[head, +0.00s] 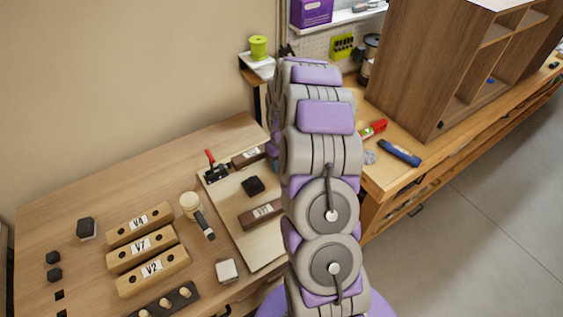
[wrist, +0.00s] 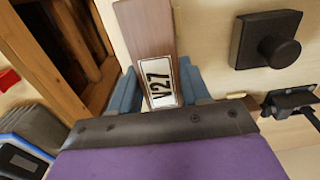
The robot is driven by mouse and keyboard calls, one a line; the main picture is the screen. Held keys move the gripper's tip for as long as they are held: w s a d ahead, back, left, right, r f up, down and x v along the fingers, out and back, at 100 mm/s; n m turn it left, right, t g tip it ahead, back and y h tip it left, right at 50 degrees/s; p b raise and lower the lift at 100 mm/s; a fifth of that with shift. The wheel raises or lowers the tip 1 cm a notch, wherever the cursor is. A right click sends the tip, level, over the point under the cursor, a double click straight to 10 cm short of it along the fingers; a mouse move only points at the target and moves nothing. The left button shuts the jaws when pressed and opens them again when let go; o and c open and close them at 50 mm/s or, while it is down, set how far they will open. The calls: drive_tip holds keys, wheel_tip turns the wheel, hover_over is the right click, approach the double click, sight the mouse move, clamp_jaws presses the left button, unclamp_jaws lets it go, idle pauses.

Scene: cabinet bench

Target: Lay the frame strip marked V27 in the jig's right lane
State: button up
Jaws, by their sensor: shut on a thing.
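The brown frame strip marked V27 (wrist: 146,38) is between the blue-grey fingers of my gripper (wrist: 160,88) in the wrist view. My gripper is shut on it near its labelled end, and the strip's far end runs out of the top of the picture. In the head view my arm hides the gripper and no held strip can be made out. The pale jig board (head: 229,193) lies on the left bench, partly behind my arm. Two brown labelled strips, one at the back (head: 246,158) and one nearer (head: 260,214), lie on it; their labels are unreadable.
The jig carries a black knob (head: 253,186) and a red-handled clamp (head: 213,171). Left of it are a mallet (head: 194,208), a pale block (head: 227,270) and several light wooden strips (head: 147,246). A wooden cabinet (head: 420,70) stands on the right bench.

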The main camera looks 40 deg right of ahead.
drive_tip(key=shift+f, duration=0.25)
drive_tip(key=o, duration=0.7)
drive_tip(key=shift+c, duration=0.2)
drive_tip(key=o, duration=0.5)
drive_tip(key=shift+s+a+f, duration=0.1)
drive_tip(key=shift+a, duration=0.25)
drive_tip(key=shift+o, duration=0.2)
drive_tip(key=shift+d, duration=0.25)
drive_tip(key=shift+s+d+f, duration=0.1)
drive_tip(key=c, duration=0.3)
drive_tip(key=shift+c, duration=0.2)
drive_tip(key=shift+o, duration=0.6)
drive_tip(key=shift+a, duration=0.2)
